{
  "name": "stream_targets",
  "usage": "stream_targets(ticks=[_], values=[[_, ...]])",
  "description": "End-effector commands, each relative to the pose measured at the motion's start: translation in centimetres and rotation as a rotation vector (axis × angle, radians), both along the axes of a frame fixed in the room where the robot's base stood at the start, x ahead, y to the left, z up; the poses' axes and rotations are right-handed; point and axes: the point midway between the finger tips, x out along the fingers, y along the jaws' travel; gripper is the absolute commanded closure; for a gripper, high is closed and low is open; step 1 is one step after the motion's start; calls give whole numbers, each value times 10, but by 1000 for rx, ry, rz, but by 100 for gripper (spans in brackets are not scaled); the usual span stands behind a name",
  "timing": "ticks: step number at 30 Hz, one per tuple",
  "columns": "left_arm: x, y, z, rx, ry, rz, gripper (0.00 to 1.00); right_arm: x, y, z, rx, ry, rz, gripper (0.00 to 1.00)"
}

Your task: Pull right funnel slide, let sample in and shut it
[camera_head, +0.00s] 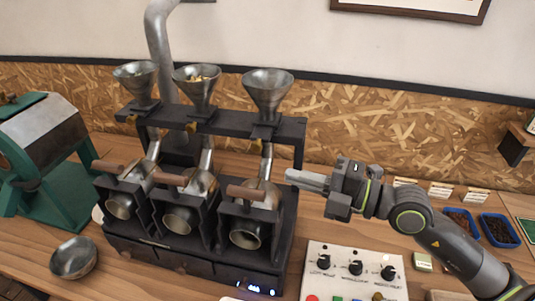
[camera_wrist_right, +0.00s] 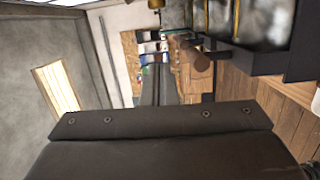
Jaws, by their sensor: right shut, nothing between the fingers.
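The right funnel (camera_head: 268,90) is a metal cone on the black rack; no beans show inside it. A dark slide plate (camera_head: 264,131) sits at its neck; I cannot tell how far out it is. A metal chute (camera_head: 266,160) runs down below it to the right roaster drum (camera_head: 246,233). My right gripper (camera_head: 289,175) is shut and empty, pointing left, in front of or beside the chute, lower than the slide. My left gripper is not in view.
The middle funnel (camera_head: 198,88) holds beans, and the left funnel (camera_head: 136,78) holds something greenish. Wooden handles (camera_head: 246,193) stick out over the drums. A control box (camera_head: 352,267) with knobs stands at front right. A metal bowl (camera_head: 73,257) is at left.

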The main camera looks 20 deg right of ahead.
Motion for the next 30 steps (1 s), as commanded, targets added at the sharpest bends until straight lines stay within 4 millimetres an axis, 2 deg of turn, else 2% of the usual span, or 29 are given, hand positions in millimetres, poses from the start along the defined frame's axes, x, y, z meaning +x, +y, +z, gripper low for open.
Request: stream_targets(ticks=[24,30], values=[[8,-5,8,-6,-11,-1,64,54,56,1,6,-1,2,100],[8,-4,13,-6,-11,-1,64,77,39,-1,-1,1,0,100]])
